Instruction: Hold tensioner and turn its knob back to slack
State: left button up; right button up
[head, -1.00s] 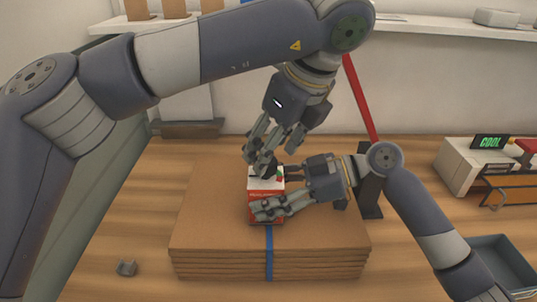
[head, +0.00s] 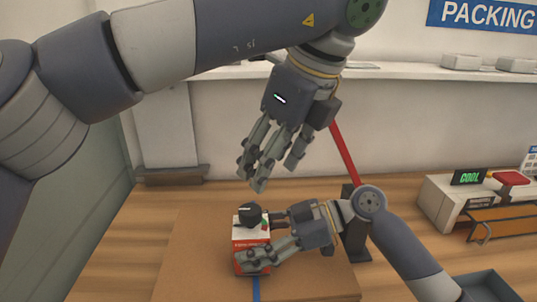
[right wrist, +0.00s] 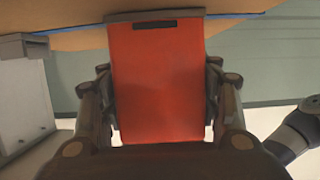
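The tensioner (head: 243,238) is a red and white box with a black knob (head: 250,214) on top. It stands upright on a cardboard stack (head: 190,265), over a blue strap (head: 256,290). My right gripper (head: 260,238) is shut on the tensioner, with fingers on both sides. In the right wrist view, the tensioner's red face (right wrist: 158,80) fills the space between the fingers. My left gripper (head: 268,172) is open and empty above the knob, with its fingers pointing down and clear of it. The knob's turn angle cannot be read.
A white machine with a green "COOL" display (head: 468,177) stands at the right, by an orange frame. A grey bin (head: 492,286) is at the lower right. A red bar (head: 344,153) rises behind the stack. A white shelf (head: 420,74) runs along the wall.

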jog(key=o, duration=0.5)
jog(key=shift+s+r, duration=0.1)
jog(key=shift+r, duration=0.05)
jog(key=shift+d, duration=0.1)
